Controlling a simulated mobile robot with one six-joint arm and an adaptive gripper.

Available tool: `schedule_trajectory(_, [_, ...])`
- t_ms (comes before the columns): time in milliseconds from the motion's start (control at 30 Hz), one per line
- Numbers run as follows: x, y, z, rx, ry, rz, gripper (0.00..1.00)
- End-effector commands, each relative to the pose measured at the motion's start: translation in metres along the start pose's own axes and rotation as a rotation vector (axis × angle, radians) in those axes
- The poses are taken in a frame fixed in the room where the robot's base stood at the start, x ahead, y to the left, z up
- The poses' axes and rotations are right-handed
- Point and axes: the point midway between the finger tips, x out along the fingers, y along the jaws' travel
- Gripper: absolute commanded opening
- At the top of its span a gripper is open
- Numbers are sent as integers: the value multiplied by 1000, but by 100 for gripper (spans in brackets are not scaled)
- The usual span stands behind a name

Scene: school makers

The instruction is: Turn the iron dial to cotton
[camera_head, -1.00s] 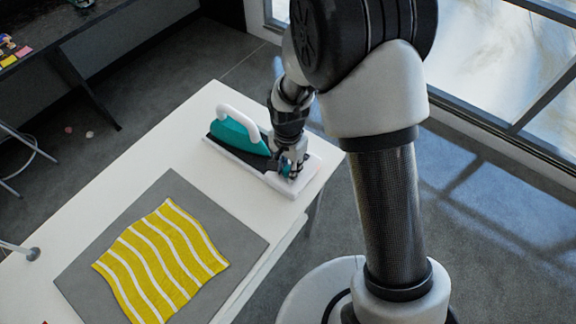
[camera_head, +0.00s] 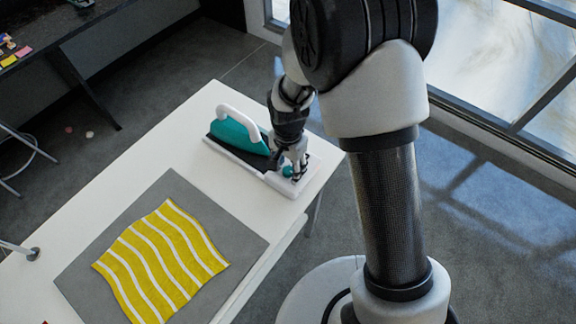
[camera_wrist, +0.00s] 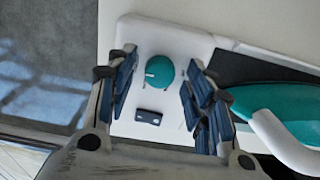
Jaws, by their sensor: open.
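The iron (camera_head: 236,132), teal with a white handle, rests on a dark plate on its white base (camera_head: 272,181) at the far end of the white table. The teal round dial (camera_wrist: 159,70) sits on the end of the base and has a short white mark toward its left side. In the head view the dial (camera_head: 287,171) is partly hidden by my gripper (camera_head: 296,174). In the wrist view my gripper (camera_wrist: 160,92) is open, with a finger on each side of the dial and a gap on both sides. The dial's setting labels cannot be read.
A dark panel (camera_wrist: 149,117) with small marks is on the base beside the dial. A grey mat (camera_head: 240,235) with a yellow-and-white striped cloth (camera_head: 165,258) lies nearer on the table (camera_head: 180,130). The table edge is close to the base.

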Motion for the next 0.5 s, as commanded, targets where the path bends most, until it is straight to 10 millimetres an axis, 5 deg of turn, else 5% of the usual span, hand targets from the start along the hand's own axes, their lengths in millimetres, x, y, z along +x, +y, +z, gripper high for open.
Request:
schedule_trajectory(267, [-17,-1,-1,0,2,-3,48])
schedule_trajectory(500, [-68,-1,-1,0,4,-5,48])
